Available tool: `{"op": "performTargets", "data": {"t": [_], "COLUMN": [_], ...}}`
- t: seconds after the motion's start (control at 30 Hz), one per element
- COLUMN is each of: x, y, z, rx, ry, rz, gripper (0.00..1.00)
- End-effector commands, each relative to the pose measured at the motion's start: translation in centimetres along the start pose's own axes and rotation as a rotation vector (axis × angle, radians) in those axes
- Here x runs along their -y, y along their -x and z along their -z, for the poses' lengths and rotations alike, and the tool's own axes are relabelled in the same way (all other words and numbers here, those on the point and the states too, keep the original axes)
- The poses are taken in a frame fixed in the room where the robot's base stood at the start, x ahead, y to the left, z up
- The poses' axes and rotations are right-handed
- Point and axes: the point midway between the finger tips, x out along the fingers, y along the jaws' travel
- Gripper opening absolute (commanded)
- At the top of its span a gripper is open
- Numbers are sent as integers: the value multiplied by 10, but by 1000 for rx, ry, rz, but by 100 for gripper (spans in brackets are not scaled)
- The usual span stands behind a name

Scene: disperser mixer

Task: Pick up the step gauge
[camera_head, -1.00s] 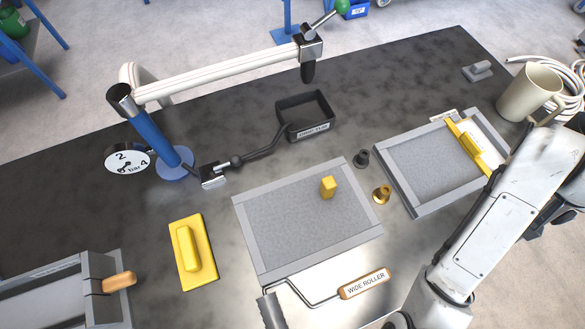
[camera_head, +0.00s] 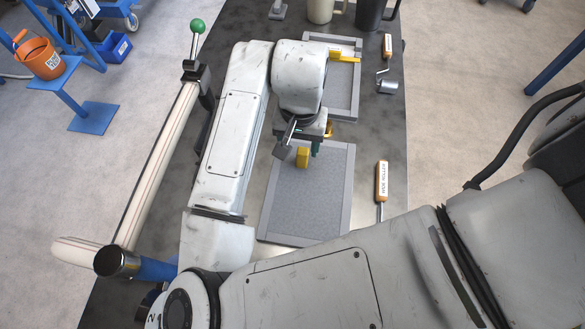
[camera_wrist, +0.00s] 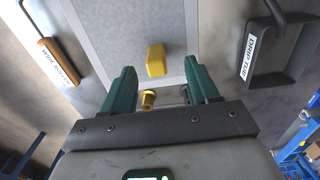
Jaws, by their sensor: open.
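A small yellow block (camera_head: 302,157) stands on the near grey framed slab (camera_head: 348,190); I take it for the step gauge, though no label on it can be read. In the wrist view the yellow block (camera_wrist: 156,60) lies ahead, roughly midway between the green fingers. My gripper (camera_head: 300,142) is above the far end of this slab, close to the block in the picture. In the wrist view my gripper (camera_wrist: 159,68) is open, and nothing is held. The exact gap to the block cannot be told.
A brass piece (camera_wrist: 148,99) and a dark piece (camera_wrist: 184,92) stand near the fingers. Another framed slab (camera_head: 358,85) with a yellow bar (camera_head: 345,58) and mugs lie beyond. A lever post (camera_head: 160,150) stands left.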

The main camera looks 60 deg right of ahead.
Motion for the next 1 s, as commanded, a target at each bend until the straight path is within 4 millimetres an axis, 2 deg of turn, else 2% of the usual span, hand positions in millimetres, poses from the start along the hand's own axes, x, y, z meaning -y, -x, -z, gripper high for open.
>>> {"op": "performTargets", "data": {"t": [0.1,0.37,0.7,1.0], "x": [0,-2,-7,-7], "y": [-18,-36,-79,-83], "z": [0,1,2,2], "rx": [0,-1,-1,-2], "ry": [1,0,1,-1], "rz": [-2,0,0,2], "gripper": [60,60,60,59]}}
